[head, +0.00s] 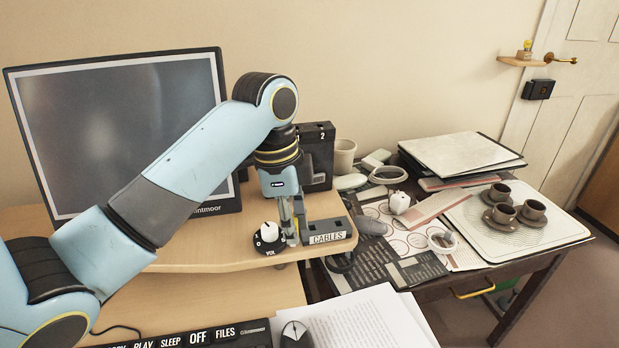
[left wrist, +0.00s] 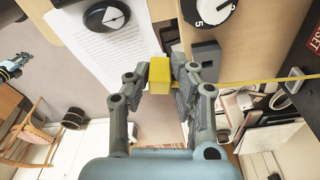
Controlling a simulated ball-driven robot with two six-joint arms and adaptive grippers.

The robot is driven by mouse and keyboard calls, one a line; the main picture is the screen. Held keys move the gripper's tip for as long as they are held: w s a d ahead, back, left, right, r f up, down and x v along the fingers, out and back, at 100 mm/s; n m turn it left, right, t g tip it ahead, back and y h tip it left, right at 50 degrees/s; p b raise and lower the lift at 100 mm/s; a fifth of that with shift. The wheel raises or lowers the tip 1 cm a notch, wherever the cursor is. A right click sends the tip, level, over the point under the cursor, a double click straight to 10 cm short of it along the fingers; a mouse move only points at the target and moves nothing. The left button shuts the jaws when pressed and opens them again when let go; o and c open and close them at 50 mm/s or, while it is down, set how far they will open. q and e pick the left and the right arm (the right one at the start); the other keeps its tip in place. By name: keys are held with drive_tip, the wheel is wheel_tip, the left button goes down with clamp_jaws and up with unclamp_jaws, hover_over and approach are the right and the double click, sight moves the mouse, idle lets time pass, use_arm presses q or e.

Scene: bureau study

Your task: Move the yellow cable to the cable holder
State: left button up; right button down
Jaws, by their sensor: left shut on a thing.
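My left gripper (head: 291,226) points down over the wooden monitor shelf, between the volume dial and the cable holder (head: 328,237), a dark block labelled CABLES. In the left wrist view my left gripper (left wrist: 160,85) is shut on the yellow block-shaped end of the yellow cable (left wrist: 159,72). The thin cable runs from the fingers to the right edge. A grey block (left wrist: 206,55) beside the fingers looks like the holder, partly hidden by them. I cannot make out the yellow cable in the head view. A small blue part at the left wrist view's left edge looks like my right arm.
The volume dial (head: 268,237) stands close left of the gripper. The monitor (head: 120,135) and a black tower (head: 318,150) are behind. Papers and a mouse (head: 296,335) lie in front. The right-hand table holds dark cups (head: 503,213) and clutter.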

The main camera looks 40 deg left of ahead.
sight(316, 229)
use_arm(q)
drive_tip(key=w+n+p, duration=0.1)
drive_tip(key=w+p, duration=0.1)
drive_tip(key=p, duration=0.1)
drive_tip(key=w+a+n+p, duration=0.1)
drive_tip(key=w+p, duration=0.2)
drive_tip(key=p, duration=0.1)
drive_tip(key=w+n+p, duration=0.1)
drive_tip(key=w+p, duration=0.2)
drive_tip(key=p, duration=0.1)
drive_tip(key=shift+a+r, duration=0.25)
drive_tip(key=shift+r, duration=0.1)
wheel_tip(316, 229, down, 3)
drive_tip(key=b, duration=0.3)
drive_tip(key=shift+r, duration=0.15)
drive_tip(key=shift+r, duration=0.1)
drive_tip(key=shift+f, duration=0.4)
